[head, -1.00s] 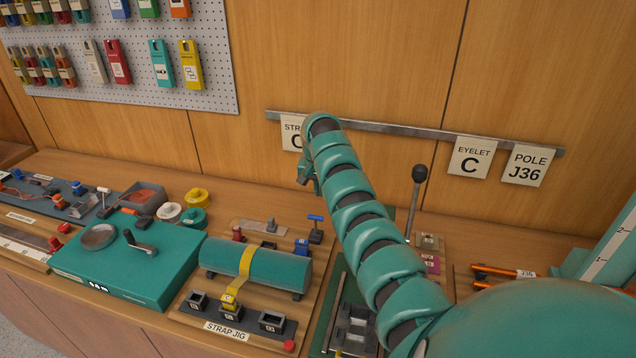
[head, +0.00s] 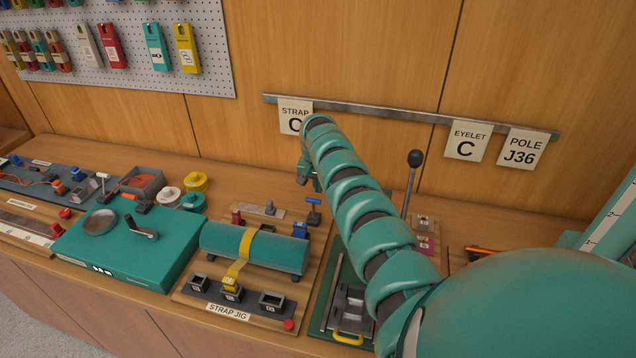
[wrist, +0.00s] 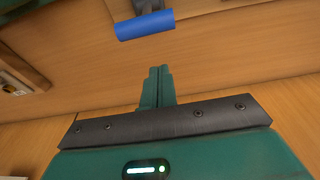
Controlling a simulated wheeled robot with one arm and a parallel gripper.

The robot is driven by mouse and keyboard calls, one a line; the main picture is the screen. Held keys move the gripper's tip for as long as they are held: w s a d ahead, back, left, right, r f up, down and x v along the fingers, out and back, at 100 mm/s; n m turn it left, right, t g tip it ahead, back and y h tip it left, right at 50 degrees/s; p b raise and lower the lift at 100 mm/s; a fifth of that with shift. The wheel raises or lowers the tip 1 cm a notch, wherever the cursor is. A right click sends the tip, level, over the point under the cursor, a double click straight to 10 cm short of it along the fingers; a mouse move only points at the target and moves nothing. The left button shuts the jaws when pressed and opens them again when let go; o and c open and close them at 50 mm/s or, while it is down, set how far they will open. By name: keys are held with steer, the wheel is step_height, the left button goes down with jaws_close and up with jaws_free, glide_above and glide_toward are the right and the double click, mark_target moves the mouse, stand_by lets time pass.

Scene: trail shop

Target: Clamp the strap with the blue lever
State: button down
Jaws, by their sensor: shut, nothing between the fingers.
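The strap jig (head: 215,309) stands on the bench. A yellow strap (head: 246,245) runs over its teal roll (head: 216,238), and its end is at a yellow piece (head: 231,284) by the middle socket of the dark front block. My gripper (wrist: 160,72) is shut and empty. In the head view my gripper (head: 306,176) is above and near the lever, partly hidden by my arm.
A teal box with a crank (head: 125,245) stands left of the jig. A green press with a tall black-knobbed lever (head: 413,160) stands to the right. A sign rail (head: 400,116) crosses the wall.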

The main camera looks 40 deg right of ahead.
steer(key=shift+s+r, duration=0.15)
steer(key=shift+s+a+r+p, duration=0.1)
steer(key=shift+s+a+p, duration=0.4)
steer(key=shift+a+p, duration=0.45)
steer(key=shift+s+a+r+p, duration=0.1)
steer(key=shift+s+a+p, duration=0.4)
steer(key=shift+p, duration=0.7)
